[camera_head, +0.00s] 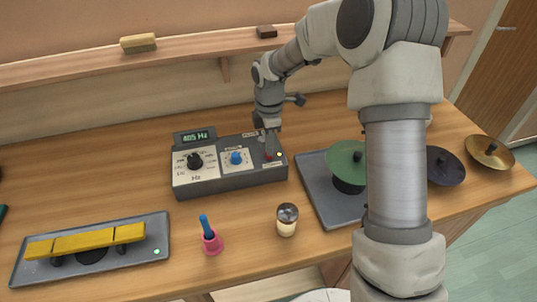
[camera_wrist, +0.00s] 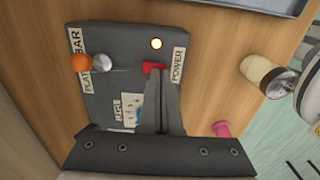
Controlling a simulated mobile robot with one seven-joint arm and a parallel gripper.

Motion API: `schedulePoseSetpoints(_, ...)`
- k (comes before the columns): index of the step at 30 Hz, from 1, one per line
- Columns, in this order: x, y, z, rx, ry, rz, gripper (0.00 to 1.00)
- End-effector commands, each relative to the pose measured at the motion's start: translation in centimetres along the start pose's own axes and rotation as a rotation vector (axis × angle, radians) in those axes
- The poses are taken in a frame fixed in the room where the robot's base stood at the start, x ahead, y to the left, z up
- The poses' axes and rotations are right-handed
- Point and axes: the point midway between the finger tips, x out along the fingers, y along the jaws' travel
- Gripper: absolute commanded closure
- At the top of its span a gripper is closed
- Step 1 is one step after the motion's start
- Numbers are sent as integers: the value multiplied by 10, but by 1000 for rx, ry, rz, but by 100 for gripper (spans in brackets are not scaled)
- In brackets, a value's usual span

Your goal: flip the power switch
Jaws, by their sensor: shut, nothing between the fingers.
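The grey control box (camera_head: 231,180) stands on the wooden bench, with a lit Hz display on its back left. Its red power switch (camera_wrist: 152,66) sits beside the POWER label in the wrist view, and a small red part of it shows in the head view (camera_head: 268,157). A round lamp (camera_wrist: 156,43) next to the switch glows warm white. My gripper (camera_wrist: 161,76) is shut and empty, its fingertips right at the red switch, seemingly touching it. The fingers cover part of the switch, so its tilt is hard to tell.
An orange-tipped lever (camera_wrist: 80,62) stands on the box by the PLATE and BAR labels. A black knob (camera_head: 195,161) and a blue knob (camera_head: 236,157) are on its face. A cup (camera_head: 287,219), a pink holder (camera_head: 212,243) and a grey tray (camera_head: 316,190) stand nearby.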

Motion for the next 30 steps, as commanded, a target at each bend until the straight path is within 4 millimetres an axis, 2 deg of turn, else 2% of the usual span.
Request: schedulePoseSetpoints(30, 14, 0, 0, 0, 0, -1, 100)
